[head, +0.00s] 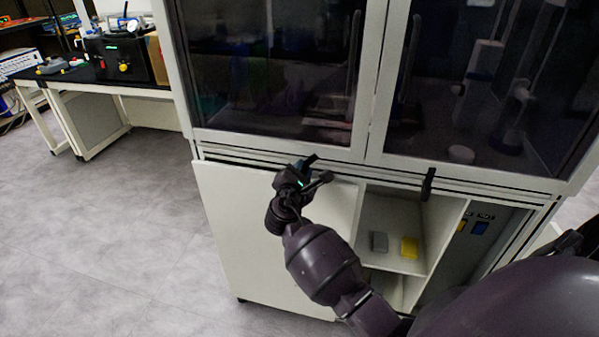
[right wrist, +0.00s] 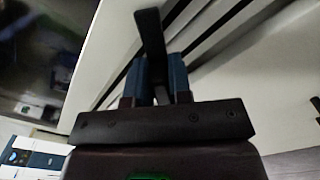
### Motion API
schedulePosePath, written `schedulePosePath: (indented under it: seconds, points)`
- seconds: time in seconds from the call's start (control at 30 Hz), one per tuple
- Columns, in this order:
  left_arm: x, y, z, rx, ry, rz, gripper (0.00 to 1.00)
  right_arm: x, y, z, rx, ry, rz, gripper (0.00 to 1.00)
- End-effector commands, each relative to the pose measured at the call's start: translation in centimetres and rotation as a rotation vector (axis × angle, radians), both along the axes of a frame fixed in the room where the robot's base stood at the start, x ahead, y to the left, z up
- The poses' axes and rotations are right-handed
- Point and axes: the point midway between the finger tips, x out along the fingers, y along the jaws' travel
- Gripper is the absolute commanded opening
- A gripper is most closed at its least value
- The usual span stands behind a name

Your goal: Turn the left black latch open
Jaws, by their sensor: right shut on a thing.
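The left black latch (head: 310,160) is on the frame below the left glass door of the cabinet. In the head view it looks tilted, its tip pointing up and right, partly hidden by my right gripper (head: 308,174). In the right wrist view the latch (right wrist: 150,35) is a dark bar standing out between the blue-sided fingers of the right gripper (right wrist: 156,78), which is shut on it. A second black latch (head: 428,184) hangs upright under the right glass door. My left gripper is not in view.
The dark glass doors (head: 270,75) look shut. Below, a white panel (head: 235,225) stands beside an open shelf (head: 385,225) holding a grey block (head: 379,242) and a yellow block (head: 409,247). A bench (head: 70,77) with devices is at the far left. The floor (head: 100,230) at left is clear.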

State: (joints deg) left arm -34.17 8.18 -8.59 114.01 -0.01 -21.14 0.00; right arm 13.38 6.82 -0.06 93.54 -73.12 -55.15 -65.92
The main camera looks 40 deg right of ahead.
Motion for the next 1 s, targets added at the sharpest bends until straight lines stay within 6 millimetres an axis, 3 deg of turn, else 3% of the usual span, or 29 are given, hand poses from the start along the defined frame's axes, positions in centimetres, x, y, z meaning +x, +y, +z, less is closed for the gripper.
schedulePosePath:
  seconds: [0.33,0.77,1.0]
  points:
    - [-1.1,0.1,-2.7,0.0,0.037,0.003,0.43,-0.2,-0.1,-0.7,0.217,-0.249,-0.001,0.0]
    - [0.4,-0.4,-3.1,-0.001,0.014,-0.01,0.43,-0.3,-0.2,-1.0,0.449,-0.521,-0.003,0.0]
    - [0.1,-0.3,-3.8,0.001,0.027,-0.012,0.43,-0.3,-0.2,-1.0,0.528,-0.615,-0.001,0.0]
